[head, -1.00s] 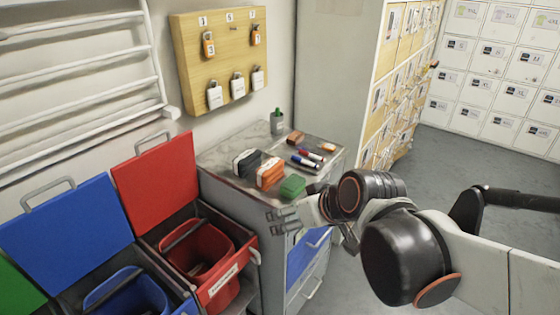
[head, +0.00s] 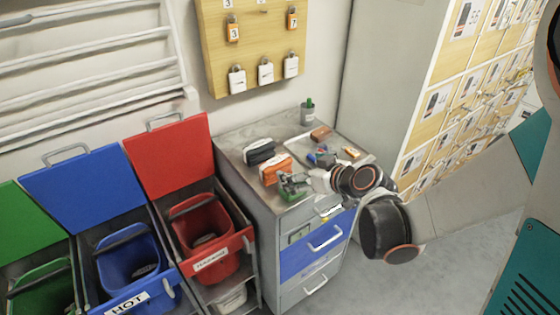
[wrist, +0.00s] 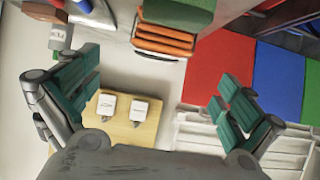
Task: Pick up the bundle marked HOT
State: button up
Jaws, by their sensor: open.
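Three folded bundles lie on the cabinet top: a dark one (head: 259,153) at the back, an orange one (head: 276,169) in the middle and a green one (head: 291,196) at the front. No HOT mark is legible on any of them; the dark and orange ones carry pale bands. My gripper (head: 293,184) is at the front edge, over or beside the green bundle and partly hiding it. In the wrist view the jaws (wrist: 160,92) are wide apart and empty. The green bundle (wrist: 178,14) and orange bundle (wrist: 165,40) show above them there, beyond the fingertips.
A tray (head: 356,163) with pens and small items lies right of the bundles, a grey bottle (head: 307,115) behind. A blue bin (head: 128,272) labelled HOT and a red bin (head: 207,240) stand left. A padlock board (head: 248,70) hangs behind; tall lockers (head: 455,110) stand right.

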aim_at(279, 163)
jog(key=b+x, duration=0.1)
jog(key=x, duration=0.5)
jog(key=shift+w+a+f+b, duration=0.1)
jog(key=shift+a+f+b, duration=0.05)
jog(key=shift+b, duration=0.15)
jog(key=shift+a+r+b+x, duration=0.1)
jog(key=shift+b+x, duration=0.3)
jog(key=shift+x, duration=0.7)
jog(key=shift+a+r+b+x, duration=0.15)
jog(key=shift+b+x, duration=0.2)
jog(key=shift+x, duration=0.75)
jog(key=shift+a+r+b+x, duration=0.1)
jog(key=shift+b+x, duration=0.3)
jog(key=shift+x, duration=0.7)
jog(key=shift+r, duration=0.15)
jog(key=shift+d, duration=0.1)
jog(key=shift+c, duration=0.2)
jog(key=c, duration=0.9)
